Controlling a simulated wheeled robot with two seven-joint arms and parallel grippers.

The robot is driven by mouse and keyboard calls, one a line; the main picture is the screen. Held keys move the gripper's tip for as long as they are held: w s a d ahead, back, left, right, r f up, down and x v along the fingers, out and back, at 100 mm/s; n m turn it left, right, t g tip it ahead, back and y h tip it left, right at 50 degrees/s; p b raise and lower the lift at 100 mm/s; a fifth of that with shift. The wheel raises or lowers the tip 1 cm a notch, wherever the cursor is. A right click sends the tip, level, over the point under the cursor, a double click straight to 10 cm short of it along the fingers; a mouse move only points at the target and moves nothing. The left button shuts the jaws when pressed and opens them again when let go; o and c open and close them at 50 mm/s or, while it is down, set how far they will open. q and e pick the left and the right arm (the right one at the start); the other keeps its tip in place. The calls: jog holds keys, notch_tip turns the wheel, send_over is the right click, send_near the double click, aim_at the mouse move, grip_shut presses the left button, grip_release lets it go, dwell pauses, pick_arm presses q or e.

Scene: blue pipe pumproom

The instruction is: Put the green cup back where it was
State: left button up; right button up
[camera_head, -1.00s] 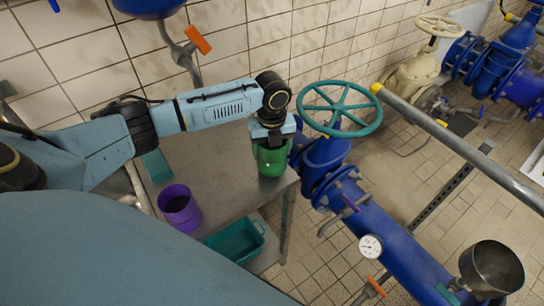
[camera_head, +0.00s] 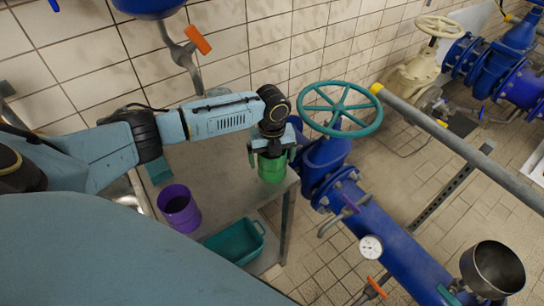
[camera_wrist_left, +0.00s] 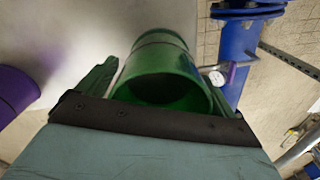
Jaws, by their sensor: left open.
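The green cup (camera_head: 271,169) stands on the steel table near its right edge, below my left gripper (camera_head: 271,154). In the left wrist view the green cup (camera_wrist_left: 163,70) shows its open mouth towards the camera. The left gripper's fingers (camera_wrist_left: 160,88) are spread, one on each side of the cup's rim, with a visible gap at the left finger. The gripper body hides part of the cup's rim. The right gripper is not in view.
A purple cup (camera_head: 179,208) stands on the steel table (camera_head: 220,178) at left; it also shows in the left wrist view (camera_wrist_left: 16,92). A teal bin (camera_head: 236,242) sits lower down. A blue pipe (camera_head: 395,235) with a teal handwheel (camera_head: 340,108) stands right of the table.

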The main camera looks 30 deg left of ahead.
pick_arm(q)
jog(key=shift+r, duration=0.1)
notch_tip(320, 180, up, 12)
jog(key=shift+p, duration=0.45)
dwell(0.3)
